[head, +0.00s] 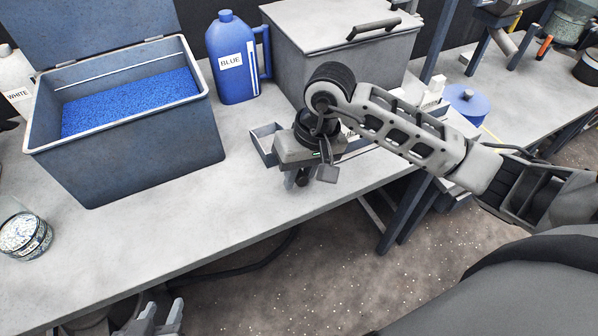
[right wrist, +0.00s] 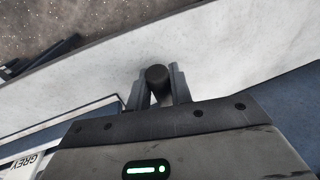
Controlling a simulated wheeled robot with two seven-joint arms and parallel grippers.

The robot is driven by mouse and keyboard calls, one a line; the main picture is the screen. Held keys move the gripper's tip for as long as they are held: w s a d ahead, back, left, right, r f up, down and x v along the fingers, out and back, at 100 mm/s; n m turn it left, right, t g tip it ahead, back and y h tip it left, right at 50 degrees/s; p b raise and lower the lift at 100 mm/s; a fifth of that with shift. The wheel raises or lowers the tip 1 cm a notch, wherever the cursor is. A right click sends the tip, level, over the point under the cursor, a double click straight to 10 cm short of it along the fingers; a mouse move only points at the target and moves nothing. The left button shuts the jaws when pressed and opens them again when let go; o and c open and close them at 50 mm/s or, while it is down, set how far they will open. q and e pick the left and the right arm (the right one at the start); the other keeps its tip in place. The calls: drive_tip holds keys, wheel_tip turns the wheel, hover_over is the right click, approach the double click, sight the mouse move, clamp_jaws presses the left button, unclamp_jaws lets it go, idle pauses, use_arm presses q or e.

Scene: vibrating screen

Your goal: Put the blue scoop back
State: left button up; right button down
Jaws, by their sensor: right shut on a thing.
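My right gripper (head: 296,180) points down over the front part of the bench, beside a shallow grey-blue tray (head: 262,146). In the right wrist view its fingers are shut on a dark round-ended handle (right wrist: 157,75), apparently the blue scoop's. The scoop's blue part is not visible; the gripper and arm hide what lies below. My left gripper (head: 160,318) is open and empty at the bottom edge of the head view, low in front of the bench. A large grey bin (head: 130,150) of blue granules (head: 125,100) stands at the left.
A blue jug (head: 231,65) labelled BLUE and a lidded grey box (head: 330,30) stand behind. A glass jar (head: 25,237) of mixed granules is at the left. A GREY label (right wrist: 25,163) shows in the right wrist view. The front middle of the bench (head: 200,215) is clear.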

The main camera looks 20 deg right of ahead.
drive_tip(key=shift+f, duration=0.15)
drive_tip(key=c, duration=1.3)
unclamp_jaws()
drive_tip(key=shift+o, duration=0.2)
drive_tip(key=shift+r, duration=0.35)
drive_tip(key=b+v, duration=0.1)
drive_tip(key=v, duration=1)
drive_tip(key=shift+r, duration=0.35)
drive_tip(key=shift+d, duration=0.1)
